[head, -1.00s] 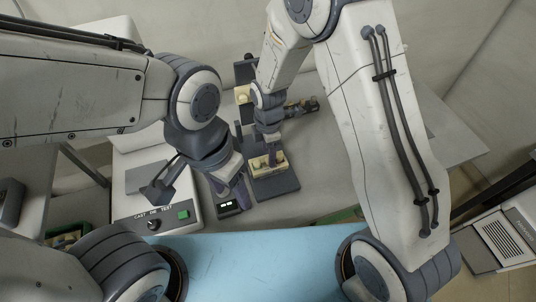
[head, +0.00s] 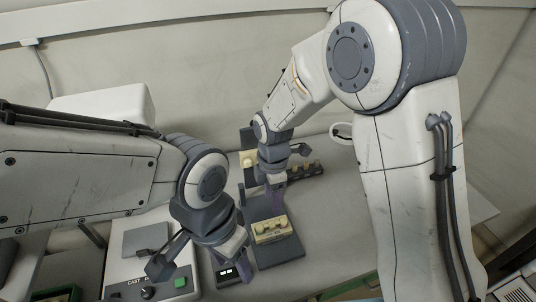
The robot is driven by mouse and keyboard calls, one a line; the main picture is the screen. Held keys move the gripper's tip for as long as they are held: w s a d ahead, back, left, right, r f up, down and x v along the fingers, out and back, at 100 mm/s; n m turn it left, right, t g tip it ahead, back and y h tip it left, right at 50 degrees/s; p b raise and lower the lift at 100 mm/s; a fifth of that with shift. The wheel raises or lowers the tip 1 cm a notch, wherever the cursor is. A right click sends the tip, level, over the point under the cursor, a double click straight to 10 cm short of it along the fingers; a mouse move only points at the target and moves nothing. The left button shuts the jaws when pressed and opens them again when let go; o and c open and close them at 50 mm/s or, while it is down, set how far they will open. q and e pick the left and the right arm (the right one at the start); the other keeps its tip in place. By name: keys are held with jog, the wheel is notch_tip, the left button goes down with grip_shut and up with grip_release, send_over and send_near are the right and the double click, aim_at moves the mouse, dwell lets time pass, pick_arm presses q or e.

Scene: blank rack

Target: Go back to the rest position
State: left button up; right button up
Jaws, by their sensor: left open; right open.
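My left gripper (head: 204,260) is open, with its dark fingers spread over the right part of the white test box (head: 118,268). Nothing shows between them. My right gripper (head: 276,186) is open, above the dark fixture (head: 277,258) and behind the cream block (head: 270,230) standing on it. The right gripper is apart from that block in the picture. Its fingertips are partly hidden by its own wrist, and I see nothing held in it.
The test box has a grey plate and a green button (head: 180,282). A small display unit (head: 227,273) stands beside it. A white box (head: 104,103) stands at the back left. Grey tabletop between is clear.

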jog(key=s+r+m, duration=0.5)
jog(key=s+m, duration=0.2)
jog(key=s, duration=0.3)
jog(key=s+d+r+m+y, duration=0.1)
jog(key=s+r+m, duration=0.4)
jog(key=s, duration=0.6)
jog(key=shift+d+m, duration=0.15)
jog(key=shift+m, duration=0.85)
